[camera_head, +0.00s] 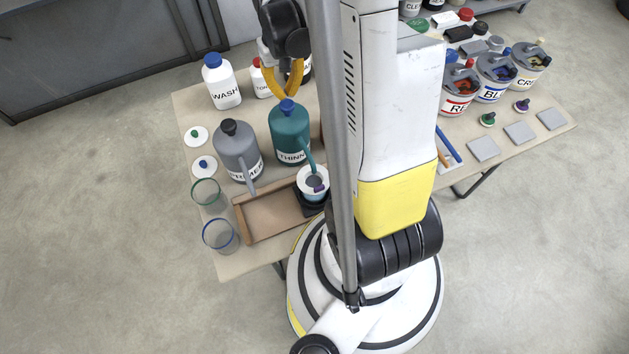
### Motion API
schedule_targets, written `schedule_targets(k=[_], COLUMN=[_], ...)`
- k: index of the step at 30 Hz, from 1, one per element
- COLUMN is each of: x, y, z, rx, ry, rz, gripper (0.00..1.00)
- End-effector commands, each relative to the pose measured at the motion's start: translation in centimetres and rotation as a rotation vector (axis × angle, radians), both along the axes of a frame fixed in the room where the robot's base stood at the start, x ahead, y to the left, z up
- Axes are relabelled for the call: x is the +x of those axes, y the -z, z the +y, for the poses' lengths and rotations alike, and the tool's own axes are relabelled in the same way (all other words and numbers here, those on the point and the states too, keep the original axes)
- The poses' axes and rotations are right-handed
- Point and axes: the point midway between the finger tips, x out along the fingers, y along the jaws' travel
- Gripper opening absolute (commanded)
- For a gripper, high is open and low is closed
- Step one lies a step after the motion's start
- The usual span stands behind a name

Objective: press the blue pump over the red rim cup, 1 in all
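The blue pump (287,105) tops a teal jug (290,130) with a white label reading "THIN", partly cut off. The jug's teal spout slopes down over a pale cup (313,192) standing on a dark block. Something grey and purple shows inside the cup. I cannot make out a red rim on it. My gripper (288,94), with yellow fingers, points down just above or at the blue pump. Whether it touches the pump, and whether its fingertips meet, I cannot tell.
A grey jug (237,150) with a black pump stands left of the teal jug. A wooden tray (240,222), a green-rimmed glass (207,196) and a blue-rimmed glass (220,237) are in front. A white wash bottle (222,85) stands behind. Labelled paint buckets (492,78) stand right.

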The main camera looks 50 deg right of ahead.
Motion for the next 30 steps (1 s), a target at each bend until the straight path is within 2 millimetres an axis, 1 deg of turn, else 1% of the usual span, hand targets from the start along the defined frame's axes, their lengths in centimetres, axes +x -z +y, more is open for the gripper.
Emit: schedule_targets(k=[13,17,20,30], x=[0.0,0.0,0.0,0.0], y=[0.1,-0.3,-1.2,-5.0], z=[0.0,0.0,0.0,0.0], rx=[0.000,0.000,0.000,0.000], ry=[0.000,0.000,0.000,0.000], rz=[0.000,0.000,0.000,0.000], gripper=[0.00,0.00,0.00,0.00])
